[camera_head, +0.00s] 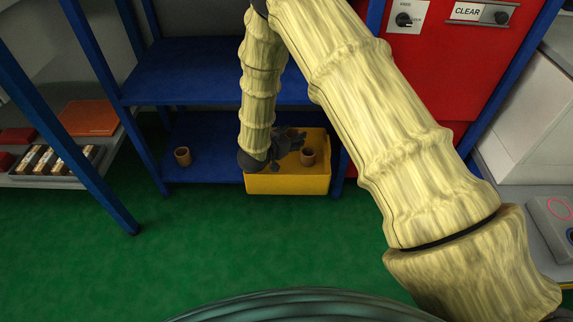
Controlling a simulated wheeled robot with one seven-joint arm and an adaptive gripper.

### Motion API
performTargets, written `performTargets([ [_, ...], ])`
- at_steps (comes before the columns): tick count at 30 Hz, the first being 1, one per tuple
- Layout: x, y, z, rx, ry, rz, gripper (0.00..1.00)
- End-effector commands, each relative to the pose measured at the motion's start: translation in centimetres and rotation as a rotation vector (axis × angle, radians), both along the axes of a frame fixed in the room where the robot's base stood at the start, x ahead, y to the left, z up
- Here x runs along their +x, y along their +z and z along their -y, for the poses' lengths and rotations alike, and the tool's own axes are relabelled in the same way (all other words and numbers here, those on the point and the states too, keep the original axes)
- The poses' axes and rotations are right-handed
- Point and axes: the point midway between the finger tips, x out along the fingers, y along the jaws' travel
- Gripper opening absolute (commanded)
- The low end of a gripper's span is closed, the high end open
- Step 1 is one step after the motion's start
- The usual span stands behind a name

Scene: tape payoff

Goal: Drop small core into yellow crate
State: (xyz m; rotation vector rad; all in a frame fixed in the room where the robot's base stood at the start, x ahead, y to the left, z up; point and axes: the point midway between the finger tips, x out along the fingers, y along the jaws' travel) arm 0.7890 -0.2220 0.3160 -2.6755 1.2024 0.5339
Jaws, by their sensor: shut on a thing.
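The yellow crate (288,184) stands on the low blue shelf near the middle of the view. My gripper (303,153) is dark and reaches over the crate from the left. It is shut on a small brown core (308,158), which shows at its fingertips over the crate's opening. I cannot tell how high the core is above the crate's floor. A second small brown core (183,156) stands upright on the same shelf, left of the crate. My arm hides part of the crate's left and back.
A blue upper shelf (185,80) lies above the low one. A blue post (70,150) and a grey rack with orange and red items (88,117) stand at left. A red panel (465,65) is at right. The green floor (200,245) in front is clear.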

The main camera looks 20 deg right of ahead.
Motion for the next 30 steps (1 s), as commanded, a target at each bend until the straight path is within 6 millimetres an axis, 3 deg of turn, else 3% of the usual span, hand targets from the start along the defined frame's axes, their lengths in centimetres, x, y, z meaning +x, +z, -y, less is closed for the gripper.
performTargets([
  [3,0.03,-0.95,-0.01,-0.001,0.0,0.001,0.29],
  [13,0.02,-0.98,-0.03,0.0,0.001,0.001,0.29],
  [14,0.02,-0.99,-0.03,0.0,0.001,0.001,0.56],
  [17,0.02,-0.99,-0.03,0.0,0.001,0.0,0.75],
  [30,-0.27,-0.82,-0.4,0.001,0.002,0.001,0.76],
])
